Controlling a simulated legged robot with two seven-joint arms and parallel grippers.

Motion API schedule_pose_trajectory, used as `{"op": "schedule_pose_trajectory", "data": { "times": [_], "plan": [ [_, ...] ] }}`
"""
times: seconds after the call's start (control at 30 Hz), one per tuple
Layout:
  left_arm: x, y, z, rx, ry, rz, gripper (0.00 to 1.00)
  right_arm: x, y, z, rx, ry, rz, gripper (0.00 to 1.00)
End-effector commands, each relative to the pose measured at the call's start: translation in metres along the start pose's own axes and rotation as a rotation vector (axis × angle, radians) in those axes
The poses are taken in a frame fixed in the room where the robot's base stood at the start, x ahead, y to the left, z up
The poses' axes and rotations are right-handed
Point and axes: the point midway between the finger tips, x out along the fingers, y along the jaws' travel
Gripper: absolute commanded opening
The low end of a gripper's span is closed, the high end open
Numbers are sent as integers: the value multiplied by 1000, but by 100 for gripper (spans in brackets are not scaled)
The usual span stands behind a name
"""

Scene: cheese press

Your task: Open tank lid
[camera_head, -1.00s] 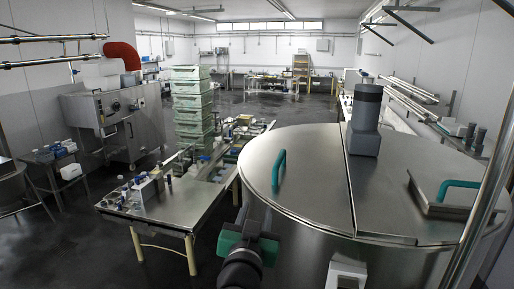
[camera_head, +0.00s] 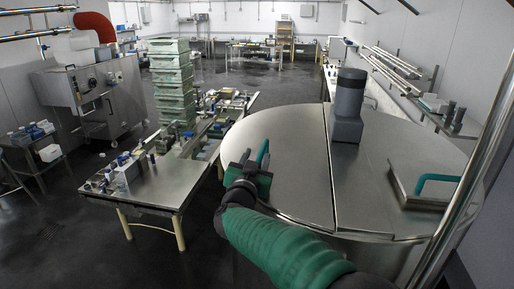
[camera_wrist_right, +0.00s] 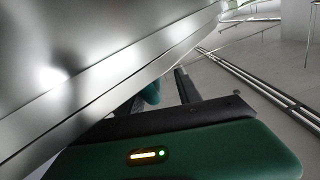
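The tank (camera_head: 300,240) is a large round steel vessel with a flat two-part lid. The left lid half (camera_head: 295,135) lies flat and closed, with a teal handle (camera_head: 263,152) near its left edge. My right gripper (camera_head: 253,160) is at that handle, its fingers apart and partly covering it from the head camera. In the right wrist view, the teal handle (camera_wrist_right: 152,92) shows between the dark fingers; I cannot tell whether they touch it. My left gripper is not in view.
A grey motor housing (camera_head: 348,105) stands on the lid's middle strip. A small hatch with another teal handle (camera_head: 436,178) is on the right. A steel table (camera_head: 160,185) with bottles stands left of the tank, and a vertical pipe (camera_head: 480,160) at right.

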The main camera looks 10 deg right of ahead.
Motion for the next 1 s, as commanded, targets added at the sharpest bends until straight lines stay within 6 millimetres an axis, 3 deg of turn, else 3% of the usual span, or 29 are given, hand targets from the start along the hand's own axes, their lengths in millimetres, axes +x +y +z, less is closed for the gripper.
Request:
{"op": "schedule_pose_trajectory", "data": {
  "times": [0.13, 0.43, 0.73, 1.0],
  "plan": [
    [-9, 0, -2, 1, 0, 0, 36, 18, 0, -2, 1, 1, 0, 38],
    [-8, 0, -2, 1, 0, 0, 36, 21, -3, 0, -1, 2, -2, 38],
    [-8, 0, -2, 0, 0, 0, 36, 21, -4, 0, 0, 1, -4, 0],
    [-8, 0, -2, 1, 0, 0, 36, 21, -3, 0, 0, 1, -4, 0]
  ]
}}
